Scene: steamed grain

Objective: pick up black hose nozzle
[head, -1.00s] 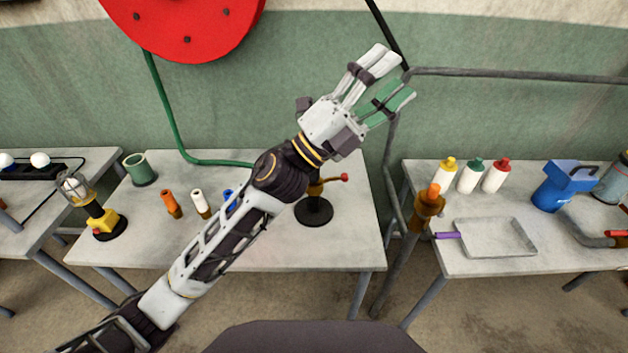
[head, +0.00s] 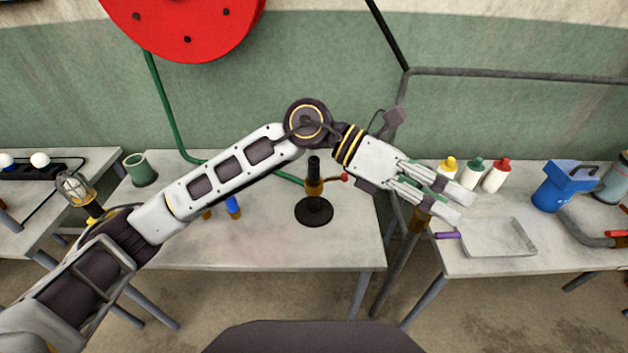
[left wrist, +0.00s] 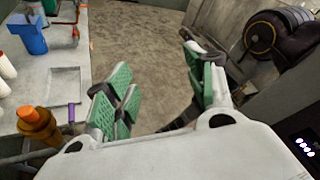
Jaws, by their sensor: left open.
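A black nozzle-like piece (head: 314,168) stands upright on top of a brass valve stand (head: 314,210) with a round black base and a red-knobbed lever, on the middle table. I take it for the black hose nozzle. My left gripper (head: 462,207) is open and empty, to the right of the stand, in front of the right table's left part. The left wrist view shows its green-padded fingers (left wrist: 160,90) apart with nothing between them. The black nozzle is not visible in that view. My right gripper is not in view.
A blue nozzle (head: 232,206) stands on the middle table, partly behind my left arm. A green cup (head: 140,169) is at its back left. The right table holds bottles (head: 496,175), a metal tray (head: 500,238) and a blue container (head: 562,187). A pipe runs between the tables.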

